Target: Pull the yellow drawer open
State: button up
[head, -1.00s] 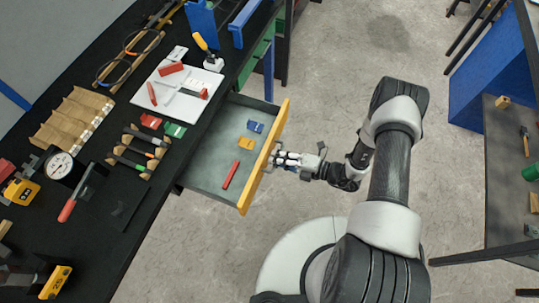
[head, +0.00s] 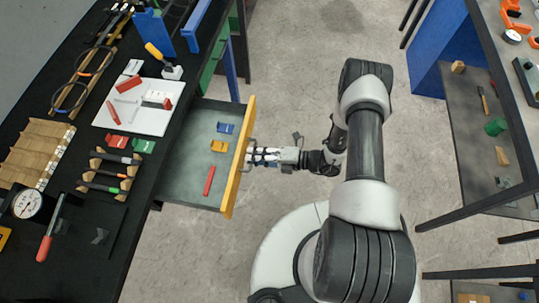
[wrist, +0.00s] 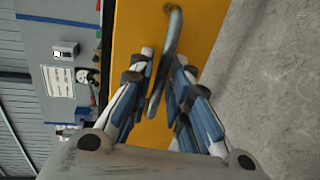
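The yellow drawer front (head: 238,160) stands well out from the black workbench. The grey drawer tray (head: 190,180) is exposed. Inside lie a blue piece (head: 226,128), a yellow piece (head: 219,146) and a red bar (head: 209,180). My gripper (head: 254,156) is at the outer face of the front, near mid-length. In the wrist view the grey bar handle (wrist: 174,30) runs between my two fingers, against the yellow front (wrist: 208,22).
The black workbench (head: 85,240) at left holds a white board (head: 118,118), wooden blocks, screwdrivers and a dial gauge (head: 27,204). Shelving with a blue panel (head: 440,55) stands at right. Bare concrete floor (head: 300,90) lies between.

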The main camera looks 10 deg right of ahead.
jog(key=v, duration=1.1)
jog(key=shift+r, duration=0.1)
notch_tip(320, 180, up, 24)
jog(key=s+a+n+g+h, duration=0.25)
jog(key=n+g+h, duration=0.45)
jog(key=n, duration=1.4)
jog(key=s+d+r+n+t+h, duration=0.2)
jog(key=s+r+n+t+h, duration=0.3)
jog(key=s+r+n, duration=0.6)
notch_tip(320, 180, up, 5)
jog(key=n+h, duration=0.2)
jog(key=n, duration=0.6)
jog(key=shift+t+h, duration=0.3)
jog(key=shift+s+f, duration=0.1)
